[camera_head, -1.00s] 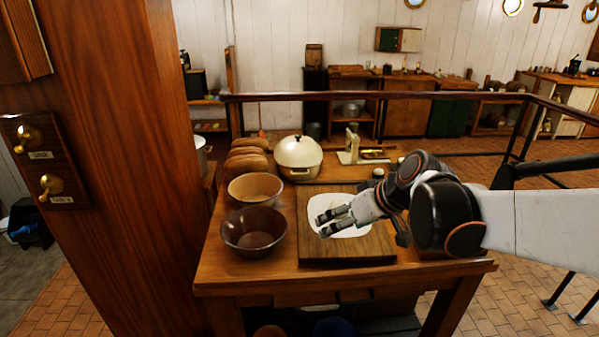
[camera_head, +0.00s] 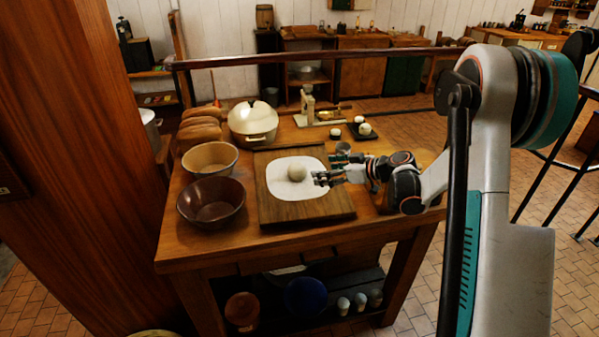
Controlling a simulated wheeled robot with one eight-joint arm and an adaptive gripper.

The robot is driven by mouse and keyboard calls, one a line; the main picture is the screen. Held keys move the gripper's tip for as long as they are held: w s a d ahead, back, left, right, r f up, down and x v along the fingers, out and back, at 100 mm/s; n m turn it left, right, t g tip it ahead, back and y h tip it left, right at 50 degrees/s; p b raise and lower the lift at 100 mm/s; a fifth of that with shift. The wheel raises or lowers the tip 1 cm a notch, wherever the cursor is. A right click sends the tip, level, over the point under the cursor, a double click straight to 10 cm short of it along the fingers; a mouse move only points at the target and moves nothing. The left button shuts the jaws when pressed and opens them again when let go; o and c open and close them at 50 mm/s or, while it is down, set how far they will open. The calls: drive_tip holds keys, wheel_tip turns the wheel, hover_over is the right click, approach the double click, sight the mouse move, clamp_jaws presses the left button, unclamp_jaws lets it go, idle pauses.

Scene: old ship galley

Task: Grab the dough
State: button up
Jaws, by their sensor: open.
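The dough (camera_head: 297,172) is a small pale ball. It rests on a white, rounded-square sheet or plate (camera_head: 283,187) on a dark wooden board (camera_head: 308,212), on the table. My gripper (camera_head: 320,179) is open and empty, just right of the dough, with its fingers pointing left toward it. A small gap shows between the fingertips and the dough. The gripper seems low over the right part of the white sheet; its exact height is hard to tell.
A brown bowl (camera_head: 212,202) and a tan bowl (camera_head: 210,158) stand left of the board. A cream lidded pot (camera_head: 253,124) and bread loaves (camera_head: 199,133) are behind. A scale (camera_head: 309,108) and small white balls (camera_head: 365,129) stand at the back right. A rail (camera_head: 300,59) runs behind the table.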

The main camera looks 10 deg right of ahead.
sight(304, 170)
drive_tip(key=shift+w+d+f, duration=0.25)
drive_tip(key=shift+f, duration=0.15)
drive_tip(key=b+x, duration=0.2)
drive_tip(key=x, duration=0.4)
drive_tip(key=shift+r, duration=0.1)
drive_tip(key=shift+b+x, duration=1.1)
drive_tip(key=shift+x, duration=1.85)
drive_tip(key=shift+w+d+r, duration=0.1)
drive_tip(key=shift+r, duration=0.15)
drive_tip(key=c, duration=1.3)
drive_tip(key=shift+c, duration=0.2)
